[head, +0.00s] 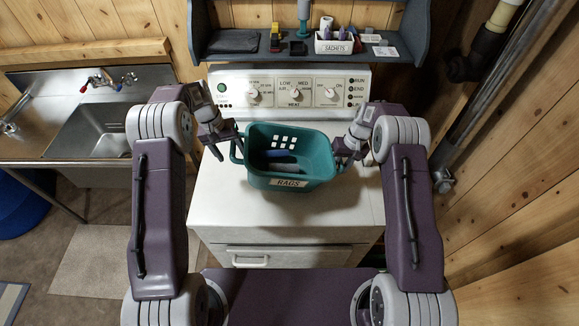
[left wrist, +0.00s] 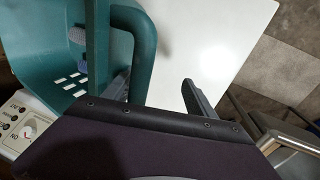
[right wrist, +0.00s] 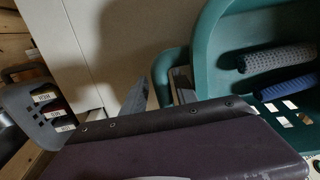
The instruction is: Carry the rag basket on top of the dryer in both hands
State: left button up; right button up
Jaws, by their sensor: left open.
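The rag basket (head: 290,184) is a teal plastic tub with a RAGS label, folded grey and blue rags inside and a loop handle at each end. It appears to rest upright on the white dryer top (head: 225,205). My left gripper (head: 221,146) is at the left handle; in the left wrist view its fingers (left wrist: 157,90) stand apart on either side of the handle (left wrist: 144,50), with a gap. My right gripper (head: 346,151) is at the right handle; in the right wrist view its fingers (right wrist: 160,88) close around that handle (right wrist: 162,66).
The dryer's control panel (head: 290,88) stands behind the basket, below a blue-grey shelf (head: 225,58) with small items and a sachets box (head: 334,46). A steel sink (head: 95,130) is at the left. Pipes (head: 490,90) and a plank wall are at the right. The dryer's front top is clear.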

jog(key=o, duration=0.7)
jog(key=shift+a, duration=0.1)
jog(key=shift+w+d+r, duration=0.1)
jog(key=shift+d+r, duration=0.3)
jog(key=shift+r, duration=1.6)
jog(key=shift+s+d+r, duration=0.1)
jog(key=shift+d+r, duration=0.25)
jog(key=shift+r, duration=1.6)
jog(key=shift+w+d+r, duration=0.1)
jog(key=shift+d+r, duration=0.3)
jog(key=shift+r, duration=1.7)
notch_tip(320, 180, up, 5)
jog(key=p, duration=0.5)
jog(key=shift+r+p, duration=0.2)
jog(key=shift+p, duration=0.15)
